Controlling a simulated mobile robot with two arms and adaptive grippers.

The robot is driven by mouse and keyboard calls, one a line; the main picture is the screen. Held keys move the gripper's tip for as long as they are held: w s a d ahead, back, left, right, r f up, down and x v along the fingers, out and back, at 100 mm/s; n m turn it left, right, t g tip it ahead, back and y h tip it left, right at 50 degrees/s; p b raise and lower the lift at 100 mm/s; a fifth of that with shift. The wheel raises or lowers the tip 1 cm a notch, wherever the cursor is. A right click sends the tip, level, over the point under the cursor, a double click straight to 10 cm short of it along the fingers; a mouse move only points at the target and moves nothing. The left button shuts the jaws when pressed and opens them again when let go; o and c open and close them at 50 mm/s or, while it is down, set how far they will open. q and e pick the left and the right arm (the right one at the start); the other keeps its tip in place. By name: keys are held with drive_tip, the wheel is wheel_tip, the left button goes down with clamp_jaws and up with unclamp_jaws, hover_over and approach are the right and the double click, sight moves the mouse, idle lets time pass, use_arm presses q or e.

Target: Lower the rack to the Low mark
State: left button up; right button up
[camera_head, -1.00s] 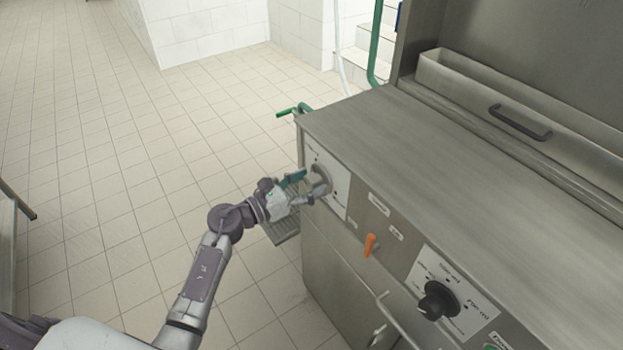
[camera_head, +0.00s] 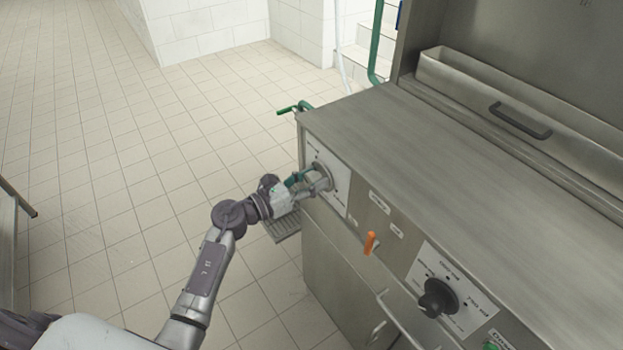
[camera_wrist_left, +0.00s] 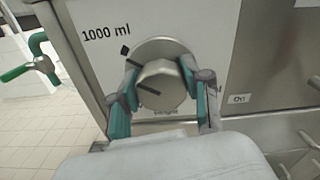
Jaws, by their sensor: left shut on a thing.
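A round metal knob (camera_wrist_left: 162,88) with a dark pointer line is on a white dial plate (camera_wrist_left: 215,30) at the left end of the machine's front. The plate reads "1000 ml" at the upper left; lettering under the knob is partly hidden. My left gripper (camera_wrist_left: 160,76) is shut on this knob, one finger on each side. In the head view, my left gripper (camera_head: 314,182) covers most of the knob. A slatted metal rack (camera_head: 286,226) shows low at the machine's left side, partly behind my gripper. I cannot read a Low mark. My right gripper is not in view.
The steel machine (camera_head: 430,150) fills the right side. An orange lever (camera_head: 370,243) and a black knob (camera_head: 438,299) are on its front, right of my gripper. A green-handled tap (camera_head: 294,108) juts from its left corner.

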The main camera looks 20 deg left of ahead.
use_arm(q)
drive_tip(key=shift+r, duration=0.1)
drive_tip(key=n+p, duration=0.1)
drive_tip(key=n, duration=0.2)
drive_tip(key=shift+r+p, duration=0.1)
drive_tip(key=shift+p, duration=0.2)
drive_tip(key=n+p, duration=0.2)
drive_tip(key=n, duration=0.3)
drive_tip(key=shift+w+a, duration=0.1)
drive_tip(key=shift+w, duration=0.05)
drive_tip(key=n+p, duration=0.2)
drive_tip(key=n, duration=0.2)
drive_tip(key=shift+n, duration=0.4)
drive_tip(key=shift+f+n+p, duration=0.2)
drive_tip(key=shift+n+p, duration=0.4)
drive_tip(key=shift+n, duration=0.9)
drive_tip(key=o, duration=0.9)
drive_tip(key=shift+o, duration=1.4)
drive_tip(key=shift+w+f, duration=0.1)
drive_tip(key=shift+f, duration=0.05)
